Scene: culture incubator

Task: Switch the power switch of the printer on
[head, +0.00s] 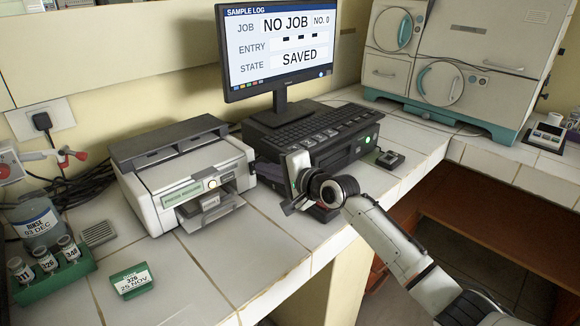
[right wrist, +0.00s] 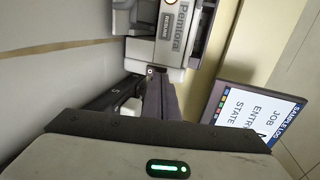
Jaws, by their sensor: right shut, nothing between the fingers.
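The printer (head: 190,178) is a white box with a dark lid, a small green display and an open front tray. It stands left of the monitor. In the right wrist view the printer (right wrist: 168,50) appears turned on its side at the top. My right gripper (head: 260,171) is shut and empty, its dark fingers close beside the printer's right side. In the right wrist view the fingers (right wrist: 157,75) point at the printer; I cannot tell whether they touch. I cannot make out the power switch or its position for certain. My left gripper is not in view.
A monitor (head: 280,45) reading "NO JOB" and "SAVED" stands behind a black keyboard unit (head: 330,135). A green vial rack (head: 55,275), a green label block (head: 132,281) and a bottle (head: 36,222) are at left. The tiled counter in front of the printer is clear.

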